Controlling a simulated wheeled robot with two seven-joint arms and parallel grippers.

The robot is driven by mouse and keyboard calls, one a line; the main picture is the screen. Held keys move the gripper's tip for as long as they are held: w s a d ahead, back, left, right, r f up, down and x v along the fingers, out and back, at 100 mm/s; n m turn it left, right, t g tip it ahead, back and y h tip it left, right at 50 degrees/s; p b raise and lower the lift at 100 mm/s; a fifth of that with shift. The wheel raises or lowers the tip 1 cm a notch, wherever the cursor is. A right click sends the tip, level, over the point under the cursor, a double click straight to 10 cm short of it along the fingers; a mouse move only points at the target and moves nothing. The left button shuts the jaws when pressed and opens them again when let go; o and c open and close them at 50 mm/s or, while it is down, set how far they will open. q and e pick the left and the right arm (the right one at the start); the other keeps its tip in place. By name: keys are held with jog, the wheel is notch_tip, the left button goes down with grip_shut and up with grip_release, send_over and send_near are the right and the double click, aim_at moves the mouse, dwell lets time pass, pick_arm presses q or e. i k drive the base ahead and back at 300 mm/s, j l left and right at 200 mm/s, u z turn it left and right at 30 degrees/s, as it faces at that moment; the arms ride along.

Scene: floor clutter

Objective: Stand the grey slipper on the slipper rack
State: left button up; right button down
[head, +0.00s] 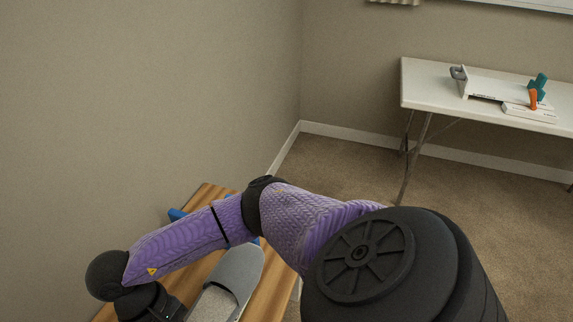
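The grey slipper (240,270) shows at the bottom of the head view, toe away from me, over a wooden surface (275,290). Its paler insole is visible, and its heel end is cut off by the frame edge. Blue parts (176,214) show behind my purple arm; they may belong to the slipper rack, but the arm hides most of them. My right arm reaches in from the lower right to a black wrist part (150,303) left of the slipper. Its fingertips are out of frame, so I cannot tell whether they touch the slipper. My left gripper is not in view.
A plain wall (150,100) stands close behind and left of the wooden surface. A white table (430,85) with a teal and orange object (535,92) and other small items stands at the far right. Carpet (350,165) between them is clear.

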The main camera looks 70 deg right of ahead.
aim_at(482, 85)
jog(key=k+l+z, duration=0.25)
jog(key=l+z, duration=0.25)
jog(key=l, duration=0.3)
jog(key=l+z, duration=0.5)
jog(key=l, duration=0.3)
jog(key=l+z, duration=0.45)
jog(key=l, duration=0.45)
jog(key=i+l+z, duration=0.2)
jog(key=l+z, duration=0.3)
jog(key=l, duration=0.35)
